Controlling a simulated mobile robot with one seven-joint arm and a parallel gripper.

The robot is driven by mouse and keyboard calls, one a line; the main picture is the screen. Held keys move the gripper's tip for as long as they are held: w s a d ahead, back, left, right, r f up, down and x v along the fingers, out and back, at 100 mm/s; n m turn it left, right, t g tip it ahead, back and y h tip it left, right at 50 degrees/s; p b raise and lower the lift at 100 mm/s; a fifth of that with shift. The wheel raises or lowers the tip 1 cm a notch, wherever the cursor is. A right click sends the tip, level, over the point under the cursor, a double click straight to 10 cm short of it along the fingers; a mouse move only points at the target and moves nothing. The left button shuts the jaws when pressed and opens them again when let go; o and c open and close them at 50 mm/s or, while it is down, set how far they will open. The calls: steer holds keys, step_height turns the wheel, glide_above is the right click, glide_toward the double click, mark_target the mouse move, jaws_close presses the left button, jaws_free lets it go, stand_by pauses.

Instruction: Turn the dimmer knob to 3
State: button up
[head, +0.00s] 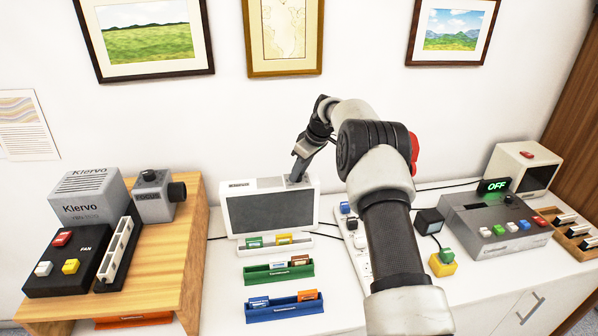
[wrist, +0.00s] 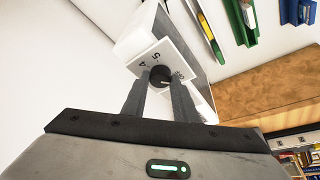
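The dimmer knob (wrist: 160,77) is small, round and black in the wrist view. It sits on a white dial plate (wrist: 150,60) on one face of a white housing. The figures 4 and 5 show beside it; other markings are partly hidden by my fingers. My gripper (wrist: 160,84) has one finger at each side of the knob, with its tips close to the plate. Whether the fingers press on the knob is not clear. In the head view my gripper (head: 298,176) points down at the top right of the white Klervo panel (head: 314,205), hiding the knob there.
Green (head: 278,272) and blue (head: 284,306) card trays lie in front of the panel. A white power strip (head: 352,240) is to its right, with a grey button console (head: 495,225) farther right. A wooden stand (head: 160,270) with a fan control box is on the left. Framed prints hang behind.

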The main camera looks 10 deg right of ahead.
steer(key=shift+c, duration=0.9)
